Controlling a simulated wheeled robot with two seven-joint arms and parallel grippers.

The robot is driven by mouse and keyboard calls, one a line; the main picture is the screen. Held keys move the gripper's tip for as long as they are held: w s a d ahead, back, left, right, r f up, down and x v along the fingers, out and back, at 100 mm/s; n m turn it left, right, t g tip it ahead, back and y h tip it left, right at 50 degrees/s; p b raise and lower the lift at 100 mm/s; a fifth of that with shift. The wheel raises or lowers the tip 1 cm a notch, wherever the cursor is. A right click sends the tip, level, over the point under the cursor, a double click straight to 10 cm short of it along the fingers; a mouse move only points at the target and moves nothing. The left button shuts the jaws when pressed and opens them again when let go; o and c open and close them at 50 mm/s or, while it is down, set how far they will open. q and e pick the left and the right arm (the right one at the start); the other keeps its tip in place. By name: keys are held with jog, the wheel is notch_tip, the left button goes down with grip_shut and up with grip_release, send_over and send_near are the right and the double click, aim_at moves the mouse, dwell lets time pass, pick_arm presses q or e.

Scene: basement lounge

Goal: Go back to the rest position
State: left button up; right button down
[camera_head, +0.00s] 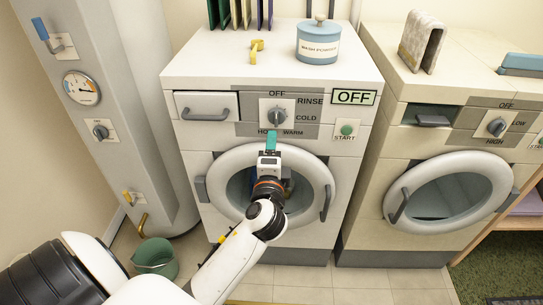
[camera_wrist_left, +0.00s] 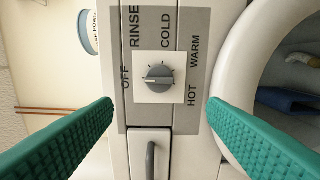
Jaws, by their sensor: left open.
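My left gripper (camera_head: 271,142) reaches in from the bottom of the head view, in front of the left washing machine (camera_head: 205,165). Its teal fingers are spread open and empty. It also shows in the left wrist view (camera_wrist_left: 160,106), with the grey dial (camera_wrist_left: 158,78) seen between and beyond the fingertips, apart from them. The dial (camera_head: 277,117) has its light mark towards OFF. The display (camera_head: 353,97) reads OFF. The drawer (camera_head: 207,106) looks shut. The round door (camera_head: 319,180) is partly hidden by my arm. My right gripper is in neither view.
A washing powder jar (camera_head: 318,45) and a yellow object (camera_head: 257,50) stand on the machine top. A second machine (camera_head: 365,165) is at right, a grey boiler (camera_head: 95,60) at left. A green bucket (camera_head: 155,258) stands on the floor. Tiles in front look clear.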

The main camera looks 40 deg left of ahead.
pick_arm(q)
jog(key=shift+s+d, duration=0.25)
jog(key=shift+s, duration=0.2)
jog(key=d+f+g+h, duration=0.3)
jog(key=f+h, duration=0.2)
jog(key=f, duration=1.6)
jog(key=s+d+f+n+g+h, duration=0.1)
jog(key=s+d+f+g, duration=0.15)
jog(key=f, duration=0.65)
jog(key=s+d+f+g+h, duration=0.1)
jog(key=s+f, duration=0.3)
jog(key=f, duration=0.4)
jog(key=s+d+f+n+g+h, duration=0.1)
jog(key=s+f+n+g+h, duration=0.2)
jog(key=s+f, duration=1.1)
jog(key=s+f+n+g, duration=0.2)
jog(key=s+f, duration=0.2)
jog(key=s, duration=0.6)
jog(key=s+f+n+g, duration=0.2)
jog(key=s+f+n, duration=0.1)
jog(key=s, duration=0.8)
jog(key=shift+d+f+g, duration=0.15)
jog(key=shift+f+g, duration=0.2)
jog(key=shift+f, duration=0.35)
